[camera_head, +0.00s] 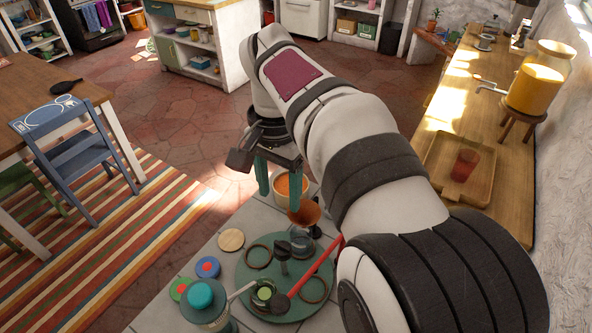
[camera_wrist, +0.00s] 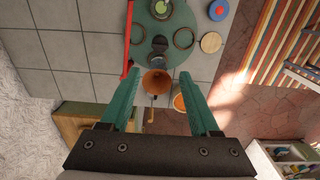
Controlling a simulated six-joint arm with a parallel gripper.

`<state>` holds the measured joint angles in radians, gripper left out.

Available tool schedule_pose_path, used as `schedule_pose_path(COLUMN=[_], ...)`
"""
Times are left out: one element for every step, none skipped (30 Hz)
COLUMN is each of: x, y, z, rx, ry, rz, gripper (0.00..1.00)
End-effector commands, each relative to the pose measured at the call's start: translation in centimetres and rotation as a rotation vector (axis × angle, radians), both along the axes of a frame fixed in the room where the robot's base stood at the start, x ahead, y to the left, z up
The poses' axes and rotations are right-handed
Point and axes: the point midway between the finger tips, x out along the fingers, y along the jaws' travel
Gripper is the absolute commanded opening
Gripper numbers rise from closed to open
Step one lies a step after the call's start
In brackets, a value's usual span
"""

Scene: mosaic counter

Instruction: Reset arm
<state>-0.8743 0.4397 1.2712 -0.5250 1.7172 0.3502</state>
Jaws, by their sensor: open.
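My gripper (camera_head: 279,178) hangs above the far end of the tiled counter with its two green fingers apart. In the wrist view the open fingers (camera_wrist: 160,84) frame an orange-brown funnel-like piece (camera_wrist: 157,82), with nothing held between them. In the head view that piece (camera_head: 305,213) sits by the gripper's right finger, above a clear glass vessel (camera_head: 301,243). I cannot tell whether the finger touches it. An orange-filled bowl (camera_head: 291,188) stands just behind the fingers.
A round green mat (camera_head: 246,281) holds rings, a dark upright tool and a small green-topped jar. A teal-lidded jar (camera_head: 205,303), coloured discs (camera_head: 207,267) and a wooden disc (camera_head: 231,240) stand left. A wooden tray (camera_head: 446,192) is at right.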

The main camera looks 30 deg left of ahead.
Motion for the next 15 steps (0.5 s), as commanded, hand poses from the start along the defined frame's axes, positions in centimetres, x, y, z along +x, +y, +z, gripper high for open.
schedule_pose_path(x=[0.0,0.0,0.0,0.0,0.0,0.0,0.0,0.0,0.0,0.0,0.1,0.3,0.6,0.8,0.7], y=[0.0,0.0,0.0,0.0,0.0,0.0,0.0,0.0,0.0,-0.1,-0.5,-1.7,-3.2,-5.2,-8.7], z=[0.0,0.0,0.0,0.0,0.0,0.0,0.0,0.0,0.0,0.0,0.1,0.3,0.6,0.8,1.1], rx=[0.0,0.0,0.0,0.0,0.0,0.0,0.0,0.0,0.0,0.0,0.001,0.004,0.006,0.011,0.019], ry=[0.0,0.0,0.0,0.0,0.0,0.0,0.0,0.0,0.0,0.0,0.001,0.004,0.007,0.013,0.022], rz=[0.0,0.0,0.0,0.0,0.0,0.0,0.0,0.0,0.0,-0.001,-0.005,-0.018,-0.034,-0.057,-0.095], gripper=[0.62,0.62,0.62,0.62,0.62,0.62,0.62,0.62,0.62,0.62,0.62,0.62,0.62,0.62,0.62])
